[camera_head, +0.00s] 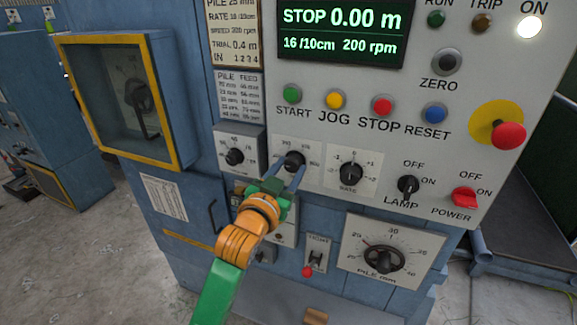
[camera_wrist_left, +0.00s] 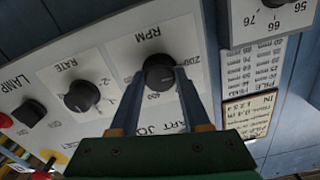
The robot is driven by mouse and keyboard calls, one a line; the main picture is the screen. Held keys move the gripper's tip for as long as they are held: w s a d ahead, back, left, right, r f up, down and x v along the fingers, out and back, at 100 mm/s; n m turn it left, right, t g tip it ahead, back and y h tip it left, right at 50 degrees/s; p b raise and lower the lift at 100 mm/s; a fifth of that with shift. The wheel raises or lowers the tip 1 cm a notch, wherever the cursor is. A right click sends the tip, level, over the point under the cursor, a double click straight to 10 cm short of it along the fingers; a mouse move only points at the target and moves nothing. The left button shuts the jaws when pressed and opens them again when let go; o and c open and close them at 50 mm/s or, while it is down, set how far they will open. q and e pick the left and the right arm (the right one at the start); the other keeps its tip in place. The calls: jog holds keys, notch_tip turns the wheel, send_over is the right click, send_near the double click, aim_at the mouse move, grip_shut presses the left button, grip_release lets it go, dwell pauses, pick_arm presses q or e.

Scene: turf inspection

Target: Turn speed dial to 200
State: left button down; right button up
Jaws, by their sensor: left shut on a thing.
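The speed dial is a black knob (camera_head: 294,160) on a white plate, in the lower left of the control panel. In the left wrist view the same knob (camera_wrist_left: 158,70) sits on a plate marked RPM. My left gripper (camera_head: 289,170) reaches up from below, its two blue-grey fingers on either side of the knob and shut on it. The wrist view shows the fingers (camera_wrist_left: 160,82) closing around the knob. They partly hide the dial's scale and pointer. The green display (camera_head: 340,32) reads STOP, 0.00 m, 16 /10cm and 200 rpm. My right gripper is not in view.
A RATE knob (camera_head: 350,173) is close right of the speed dial, and another small knob (camera_head: 234,156) is close left. A row of coloured buttons (camera_head: 334,99) lies above. A yellow-framed box (camera_head: 117,92) juts out at left.

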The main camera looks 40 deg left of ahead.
pick_arm(q)
jog(key=shift+r+n, duration=0.25)
jog(key=shift+n, duration=0.25)
jog(key=c, duration=0.8)
grip_release()
jog(key=o, duration=0.4)
jog(key=shift+w+f, duration=0.1)
jog(key=shift+o, duration=0.2)
jog(key=shift+f, duration=0.1)
